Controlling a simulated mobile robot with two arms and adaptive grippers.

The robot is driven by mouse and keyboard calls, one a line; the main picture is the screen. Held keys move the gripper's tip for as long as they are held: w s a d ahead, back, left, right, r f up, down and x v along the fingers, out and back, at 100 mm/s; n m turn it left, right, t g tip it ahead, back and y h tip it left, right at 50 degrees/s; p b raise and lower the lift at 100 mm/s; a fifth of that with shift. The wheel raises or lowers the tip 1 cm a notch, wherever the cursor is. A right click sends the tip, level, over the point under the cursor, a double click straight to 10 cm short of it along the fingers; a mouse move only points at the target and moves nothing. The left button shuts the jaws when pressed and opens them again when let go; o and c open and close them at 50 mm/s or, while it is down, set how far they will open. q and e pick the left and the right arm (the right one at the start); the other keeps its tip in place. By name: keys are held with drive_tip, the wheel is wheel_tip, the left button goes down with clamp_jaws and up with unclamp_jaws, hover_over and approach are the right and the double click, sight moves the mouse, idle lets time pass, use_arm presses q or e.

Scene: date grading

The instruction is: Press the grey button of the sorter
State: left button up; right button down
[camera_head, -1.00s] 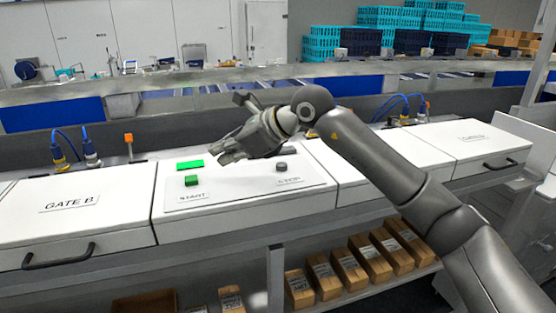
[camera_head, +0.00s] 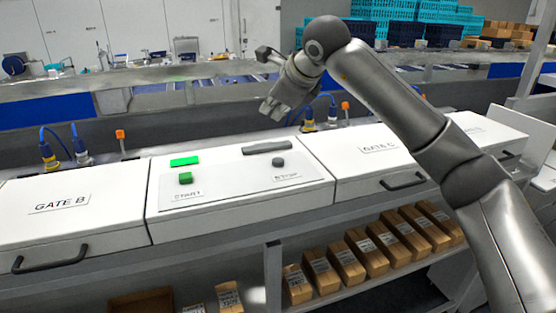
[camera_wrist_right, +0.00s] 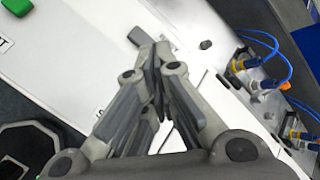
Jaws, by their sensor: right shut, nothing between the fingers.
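The grey button (camera_head: 278,162) sits on the white sorter panel (camera_head: 232,188), above the STOP label. It shows uncovered in the head view. My right gripper (camera_head: 275,109) is shut and empty. In the head view it appears above and behind the panel, apart from the grey button. In the right wrist view my fingers (camera_wrist_right: 150,48) are together over the white surface; I cannot make out the grey button for sure there. My left gripper is not in view.
A green START button (camera_head: 185,179) and a bright green lamp (camera_head: 184,161) are at the panel's left. A dark grey bar (camera_head: 268,147) lies behind the grey button. Gate B (camera_head: 75,222) and Gate C (camera_head: 390,165) covers flank the panel. Blue cables (camera_wrist_right: 262,47) rise behind.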

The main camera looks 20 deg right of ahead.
sight(274, 160)
drive_tip(key=shift+f+b, duration=3)
drive_tip(key=shift+f, duration=1.35)
drive_tip(key=shift+f+b, duration=0.4)
drive_tip(key=shift+f+b, duration=0.45)
drive_tip(key=shift+f, duration=0.1)
drive_tip(key=shift+r, duration=0.1)
drive_tip(key=shift+r+p, duration=0.6)
drive_tip(key=shift+r, duration=0.25)
drive_tip(key=shift+r+p, duration=1.75)
drive_tip(key=shift+r, duration=0.85)
